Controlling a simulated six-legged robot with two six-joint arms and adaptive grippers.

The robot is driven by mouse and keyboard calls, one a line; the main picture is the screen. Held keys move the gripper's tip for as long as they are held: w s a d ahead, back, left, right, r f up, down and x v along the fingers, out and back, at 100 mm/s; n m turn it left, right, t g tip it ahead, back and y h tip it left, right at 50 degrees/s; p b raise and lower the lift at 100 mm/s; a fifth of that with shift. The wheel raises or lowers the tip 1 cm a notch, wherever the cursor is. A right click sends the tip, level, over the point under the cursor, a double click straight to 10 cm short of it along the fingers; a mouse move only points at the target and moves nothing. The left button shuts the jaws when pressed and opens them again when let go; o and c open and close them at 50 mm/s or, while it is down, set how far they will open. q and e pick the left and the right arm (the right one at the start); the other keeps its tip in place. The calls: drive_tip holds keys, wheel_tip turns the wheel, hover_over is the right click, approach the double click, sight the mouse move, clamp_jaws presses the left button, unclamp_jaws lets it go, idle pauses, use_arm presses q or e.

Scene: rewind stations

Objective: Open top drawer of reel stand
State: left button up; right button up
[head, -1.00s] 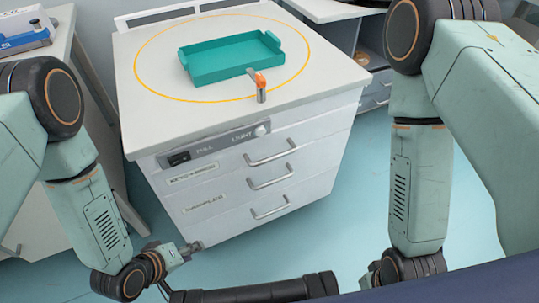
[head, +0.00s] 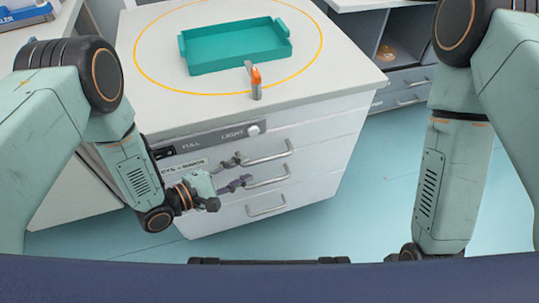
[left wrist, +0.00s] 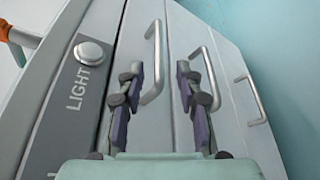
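The reel stand (head: 325,135) is a white cabinet with several drawers. Its top drawer handle (head: 270,156) is a grey metal bar, and the top drawer front is shut. The handles of the second (head: 268,181) and third (head: 266,207) drawers are below. My left gripper (head: 242,170) is open and empty, just left of the top two handles. In the left wrist view, the top handle (left wrist: 153,62) lies between its two spread fingers (left wrist: 158,72), beyond the tips; no contact is visible. The second handle (left wrist: 209,80) is beside the right finger. My right gripper is not in view.
A panel with a round LIGHT button (head: 254,130) is above the top drawer. Clear floor (head: 375,200) lies to the right.

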sight(259, 162)
use_arm(q)
drive_tip(key=shift+w+d, duration=0.15)
drive_tip(key=shift+d, duration=0.1)
drive_tip(key=b+x, duration=0.2)
drive_tip(key=x, duration=0.3)
drive_tip(key=shift+w+d+f, duration=0.1)
drive_tip(key=shift+w+d, duration=0.1)
drive_tip(key=shift+w, duration=0.05)
drive_tip(key=shift+w+d+f, duration=0.1)
drive_tip(key=shift+w+d, duration=0.35)
drive_tip(key=shift+d, duration=0.1)
drive_tip(key=shift+c, duration=0.4)
clamp_jaws()
